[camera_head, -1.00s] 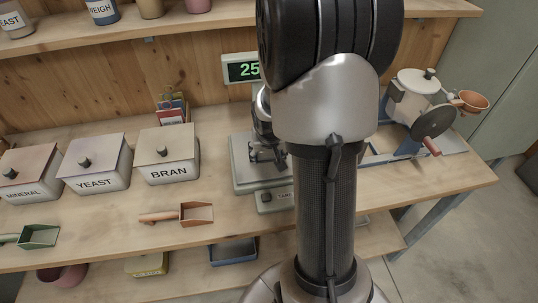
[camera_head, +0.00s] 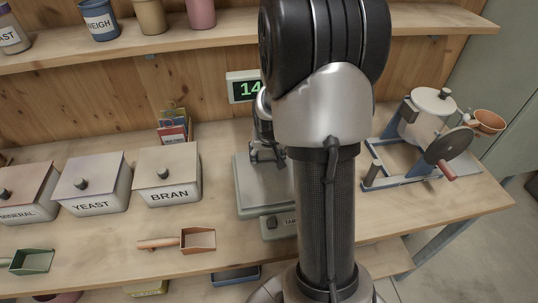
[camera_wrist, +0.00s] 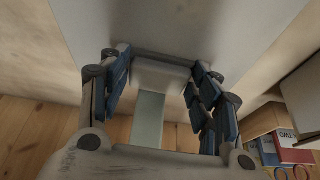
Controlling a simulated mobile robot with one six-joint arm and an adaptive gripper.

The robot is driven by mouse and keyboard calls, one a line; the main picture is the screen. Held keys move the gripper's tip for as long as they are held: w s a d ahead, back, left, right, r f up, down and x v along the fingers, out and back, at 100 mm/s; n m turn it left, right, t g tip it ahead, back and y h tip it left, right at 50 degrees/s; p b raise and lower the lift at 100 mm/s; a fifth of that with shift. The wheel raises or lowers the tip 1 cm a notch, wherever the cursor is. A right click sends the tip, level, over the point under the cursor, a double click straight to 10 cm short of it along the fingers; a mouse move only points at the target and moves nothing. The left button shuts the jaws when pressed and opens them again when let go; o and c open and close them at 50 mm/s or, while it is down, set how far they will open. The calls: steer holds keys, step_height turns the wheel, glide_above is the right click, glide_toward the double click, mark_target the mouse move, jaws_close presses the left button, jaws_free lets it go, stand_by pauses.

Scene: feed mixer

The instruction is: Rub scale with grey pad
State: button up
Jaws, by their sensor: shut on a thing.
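The scale (camera_head: 250,190) stands on the bench, partly hidden behind my arm. My gripper (camera_head: 265,153) points down at the plate's rear half. In the wrist view my gripper (camera_wrist: 160,85) is shut on the pale grey pad (camera_wrist: 160,76), which lies between the blue-lined fingers. The pad's far edge looks to be at the scale plate (camera_wrist: 180,25); contact is hard to tell from the picture.
Lidded bins marked BRAN (camera_head: 167,175), YEAST (camera_head: 92,184) and MINERAL stand left. An orange scoop (camera_head: 197,240) and a green scoop (camera_head: 33,260) lie in front. A hand-cranked mill (camera_head: 425,130) stands right. Small packets (camera_head: 173,128) stand behind the bins.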

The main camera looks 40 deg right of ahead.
steer(key=shift+w+d, duration=0.2)
steer(key=shift+w, duration=0.2)
step_height(320, 180, up, 4)
steer(key=shift+s+f+p, duration=0.1)
steer(key=shift+f+p, duration=0.15)
steer(key=shift+p, duration=0.8)
step_height(320, 180, up, 2)
steer(key=shift+p, duration=0.8)
steer(key=shift+r+p, duration=0.9)
steer(key=shift+r, duration=0.45)
